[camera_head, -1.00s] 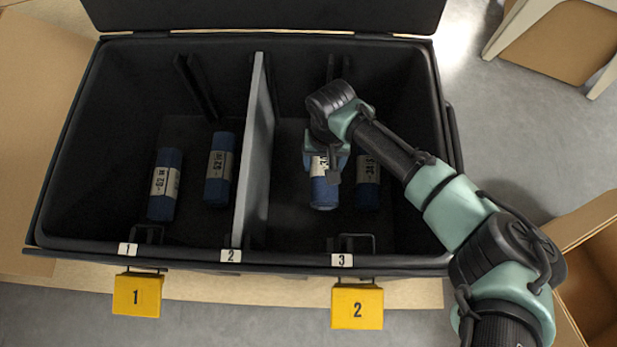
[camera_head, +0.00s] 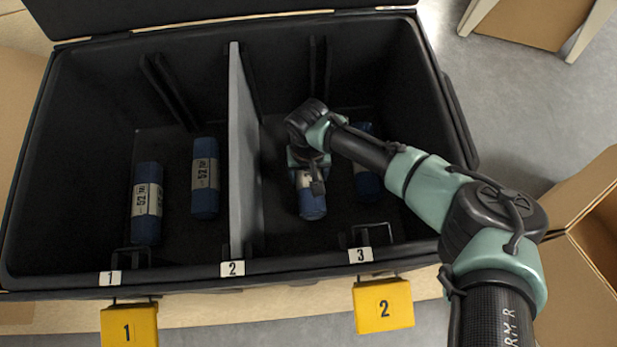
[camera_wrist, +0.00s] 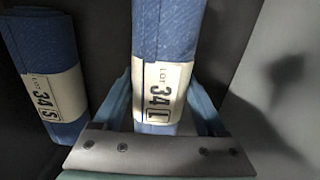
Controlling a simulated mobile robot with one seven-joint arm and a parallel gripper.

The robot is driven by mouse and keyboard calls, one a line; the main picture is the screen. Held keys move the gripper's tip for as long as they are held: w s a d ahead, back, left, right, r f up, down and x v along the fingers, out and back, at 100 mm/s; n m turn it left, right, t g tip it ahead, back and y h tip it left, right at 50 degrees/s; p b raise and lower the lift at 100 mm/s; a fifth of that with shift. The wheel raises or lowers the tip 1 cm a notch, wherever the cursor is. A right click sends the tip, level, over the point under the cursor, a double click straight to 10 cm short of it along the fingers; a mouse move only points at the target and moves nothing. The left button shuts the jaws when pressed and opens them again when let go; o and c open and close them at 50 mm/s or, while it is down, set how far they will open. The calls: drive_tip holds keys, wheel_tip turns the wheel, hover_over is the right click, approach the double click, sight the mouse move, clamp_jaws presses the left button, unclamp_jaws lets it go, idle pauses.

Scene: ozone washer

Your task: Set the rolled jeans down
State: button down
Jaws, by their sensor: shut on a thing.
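My gripper (camera_head: 309,172) reaches down into the right compartment of the black bin. It is shut on a rolled pair of jeans (camera_head: 311,204), blue with a white label band. In the wrist view the held roll (camera_wrist: 165,40) stands between the two fingers, its label reading LOT 34. A second blue roll (camera_head: 367,180) is just right of it in the same compartment, partly behind my arm; in the wrist view this neighbour (camera_wrist: 45,70) shows at the left, apart from the held roll. Whether the held roll touches the floor cannot be told.
The bin (camera_head: 70,272) has a grey divider (camera_head: 243,160) left of my gripper. Two more blue rolls (camera_head: 147,203) (camera_head: 205,178) lie in the left compartment. Yellow tags (camera_head: 384,305) hang at the front. An open cardboard box (camera_head: 580,240) stands at the right.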

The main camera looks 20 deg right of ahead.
sight(308, 172)
drive_tip(key=shift+f, duration=0.7)
drive_tip(key=shift+r, duration=0.1)
unclamp_jaws()
wheel_tip(308, 172, up, 12)
drive_tip(key=p, duration=0.8)
drive_tip(key=shift+p, duration=0.35)
